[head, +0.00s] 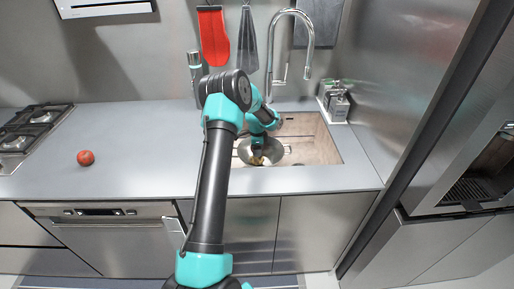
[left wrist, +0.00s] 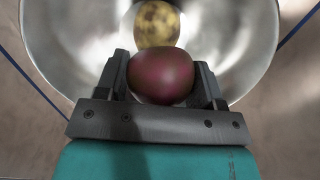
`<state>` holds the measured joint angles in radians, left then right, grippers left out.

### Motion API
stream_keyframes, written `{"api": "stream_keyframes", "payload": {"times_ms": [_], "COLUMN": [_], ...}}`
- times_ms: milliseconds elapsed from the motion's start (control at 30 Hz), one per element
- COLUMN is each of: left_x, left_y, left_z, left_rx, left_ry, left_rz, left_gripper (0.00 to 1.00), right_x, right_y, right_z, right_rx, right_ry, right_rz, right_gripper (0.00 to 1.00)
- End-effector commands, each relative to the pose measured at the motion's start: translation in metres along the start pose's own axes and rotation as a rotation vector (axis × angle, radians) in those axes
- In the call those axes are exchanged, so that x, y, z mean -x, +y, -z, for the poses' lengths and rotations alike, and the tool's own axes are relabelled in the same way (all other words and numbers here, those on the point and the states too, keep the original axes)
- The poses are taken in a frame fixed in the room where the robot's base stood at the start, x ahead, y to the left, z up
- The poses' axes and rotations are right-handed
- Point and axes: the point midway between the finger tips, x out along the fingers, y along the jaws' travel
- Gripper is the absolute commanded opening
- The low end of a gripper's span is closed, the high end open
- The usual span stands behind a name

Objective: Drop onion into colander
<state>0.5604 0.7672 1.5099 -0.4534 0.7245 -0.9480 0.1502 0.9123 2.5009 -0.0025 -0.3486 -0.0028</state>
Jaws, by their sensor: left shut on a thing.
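A dark red onion (left wrist: 162,76) is between the two fingers of my left gripper (left wrist: 162,82), which is shut on it. In the head view my left gripper (head: 258,147) points down over the shiny metal colander (head: 274,154) in the sink; the onion cannot be made out there. The colander (left wrist: 240,45) fills the background of the left wrist view, with the onion in front of its inside. A speckled yellow potato-like thing (left wrist: 157,24) lies in the colander. My right gripper is not in view.
The sink (head: 318,150) has a tall curved faucet (head: 309,45) behind it. A soap bottle (head: 338,106) stands at its back right corner. A red tomato-like fruit (head: 86,157) lies on the left counter by the stove (head: 30,128). The counter between is clear.

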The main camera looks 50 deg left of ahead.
Motion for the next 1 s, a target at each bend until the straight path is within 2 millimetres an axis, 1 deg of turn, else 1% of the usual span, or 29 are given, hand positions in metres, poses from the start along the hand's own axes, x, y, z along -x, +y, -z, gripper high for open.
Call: {"api": "stream_keyframes", "payload": {"times_ms": [33, 67, 367, 633, 767, 867, 1000], "left_x": [0.000, 0.000, 0.000, 0.001, 0.007, 0.018, 0.041], "left_y": [0.000, 0.000, 0.000, 0.000, 0.000, -0.001, -0.001], "left_z": [0.000, 0.000, 0.000, 0.000, 0.000, 0.000, 0.000], "left_rx": [0.000, 0.000, 0.000, 0.000, 0.000, 0.000, 0.001], "left_ry": [0.000, 0.000, 0.000, 0.000, 0.000, 0.000, 0.000], "left_rz": [0.000, 0.000, 0.000, 0.000, 0.000, 0.002, 0.003], "left_gripper": [0.35, 0.63, 0.91, 0.92, 0.92, 0.92, 0.92], "right_x": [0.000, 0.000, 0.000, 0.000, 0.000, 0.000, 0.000], "right_y": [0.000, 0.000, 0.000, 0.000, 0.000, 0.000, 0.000], "right_z": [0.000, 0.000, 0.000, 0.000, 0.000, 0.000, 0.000], "right_rx": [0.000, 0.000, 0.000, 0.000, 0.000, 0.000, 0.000], "right_ry": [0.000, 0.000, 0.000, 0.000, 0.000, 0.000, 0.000], "right_rz": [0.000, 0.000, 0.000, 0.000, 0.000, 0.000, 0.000], "right_gripper": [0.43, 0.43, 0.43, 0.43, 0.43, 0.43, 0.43]}}
